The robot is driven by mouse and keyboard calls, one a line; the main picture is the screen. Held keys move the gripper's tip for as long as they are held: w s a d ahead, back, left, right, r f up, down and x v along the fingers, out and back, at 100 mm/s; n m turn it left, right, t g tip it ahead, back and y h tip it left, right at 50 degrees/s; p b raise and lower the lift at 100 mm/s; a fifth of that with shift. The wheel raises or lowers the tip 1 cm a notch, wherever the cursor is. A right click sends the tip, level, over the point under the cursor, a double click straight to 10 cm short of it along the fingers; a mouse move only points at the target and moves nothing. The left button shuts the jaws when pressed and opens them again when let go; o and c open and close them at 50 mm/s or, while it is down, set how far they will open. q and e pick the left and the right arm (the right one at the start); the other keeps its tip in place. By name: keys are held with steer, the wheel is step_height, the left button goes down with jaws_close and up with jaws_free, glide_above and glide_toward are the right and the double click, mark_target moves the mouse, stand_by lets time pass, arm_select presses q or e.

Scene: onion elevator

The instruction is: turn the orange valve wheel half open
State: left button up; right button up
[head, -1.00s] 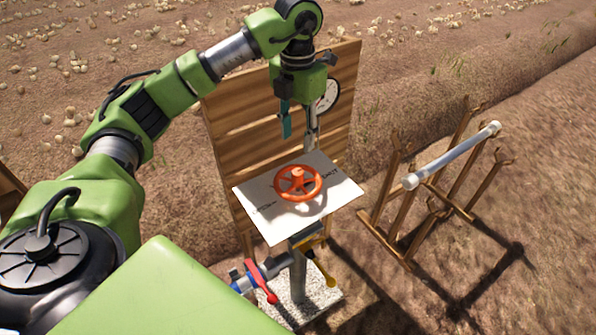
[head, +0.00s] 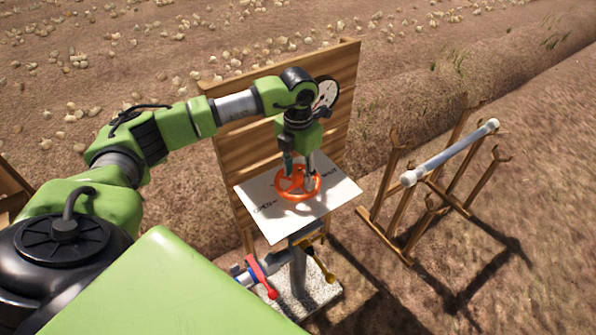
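The orange valve wheel (head: 297,195) lies flat over a white plate (head: 278,228) in the head view. The plate carries the word OPEN at its left and another marking at its right, partly hidden. My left gripper (head: 298,178) points down from above with its two fingers apart, reaching to the wheel. The fingertips overlap the far part of the wheel; I cannot tell whether they touch it. The hand hides part of the wheel's far rim. My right gripper does not show.
A wooden plank board (head: 232,150) with a round gauge (head: 326,94) stands behind the plate. Below are a red lever (head: 260,278) and a yellow lever (head: 322,265) on pipes. To the right, a wooden rack (head: 400,225) holds a pale tube (head: 450,153).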

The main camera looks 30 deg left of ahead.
arm_select(q)
jaws_close()
steer(key=shift+n, duration=0.4)
steer(key=shift+n+b, duration=0.4)
steer(key=shift+n, duration=0.6)
steer(key=n, duration=0.3)
steer(key=shift+n+b, duration=0.3)
steer(key=shift+b, duration=0.05)
steer(key=n, duration=0.5)
steer(key=shift+n, duration=0.3)
steer(key=n, duration=0.5)
steer(key=shift+a+n, duration=0.1)
steer(key=shift+n, duration=0.2)
steer(key=shift+r+n, duration=0.1)
steer(key=shift+n, duration=0.2)
